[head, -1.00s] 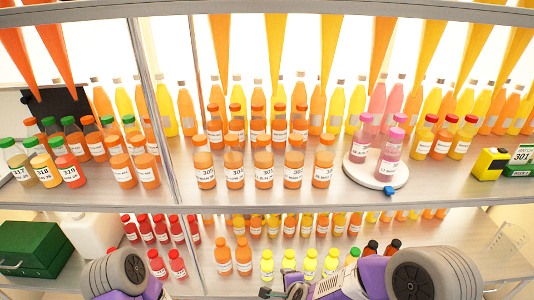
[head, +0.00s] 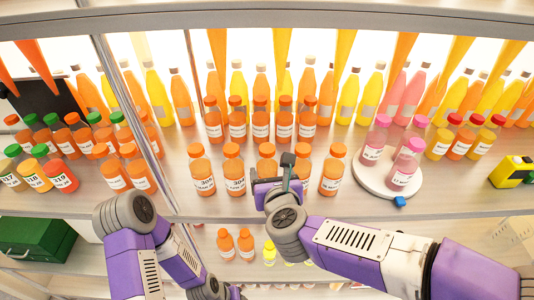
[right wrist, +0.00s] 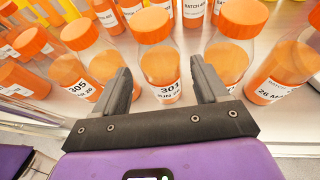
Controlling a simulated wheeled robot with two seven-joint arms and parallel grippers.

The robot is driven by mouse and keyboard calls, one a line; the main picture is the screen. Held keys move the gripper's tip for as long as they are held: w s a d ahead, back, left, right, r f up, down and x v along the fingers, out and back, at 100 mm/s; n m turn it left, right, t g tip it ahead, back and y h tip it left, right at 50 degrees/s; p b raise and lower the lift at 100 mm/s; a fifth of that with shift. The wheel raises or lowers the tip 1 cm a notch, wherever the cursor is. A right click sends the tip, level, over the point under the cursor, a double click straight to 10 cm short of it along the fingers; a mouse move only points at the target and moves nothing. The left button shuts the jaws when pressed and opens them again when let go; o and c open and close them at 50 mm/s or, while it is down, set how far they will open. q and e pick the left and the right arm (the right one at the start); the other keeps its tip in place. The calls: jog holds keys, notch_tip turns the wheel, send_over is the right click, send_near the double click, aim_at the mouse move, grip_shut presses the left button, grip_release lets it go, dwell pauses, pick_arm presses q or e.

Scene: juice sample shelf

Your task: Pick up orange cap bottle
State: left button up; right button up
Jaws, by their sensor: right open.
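Orange cap bottles of orange juice stand upright in a front row on the middle shelf. The middle orange cap bottle (head: 267,151) is partly hidden by my right gripper (head: 275,176) in the head view. In the right wrist view, my right gripper (right wrist: 159,80) is open, its two dark fingers spread on either side of an orange cap bottle (right wrist: 162,65) with a white label. The fingers are not closed on it. The right finger overlaps the neighbouring orange cap bottle (right wrist: 232,45). My left arm is at lower left in the head view; its fingers do not show.
Another row of orange cap bottles (head: 237,115) stands close behind. A white round tray (head: 374,180) with pink bottles is to the right, a yellow device (head: 512,172) farther right. Green and orange capped bottles stand left, beyond a metal post (head: 132,120). Neighbouring bottles leave little side room.

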jog(key=shift+x, duration=3.6)
jog(key=shift+a+r, duration=0.1)
jog(key=shift+r, duration=0.05)
jog(key=c, duration=0.9)
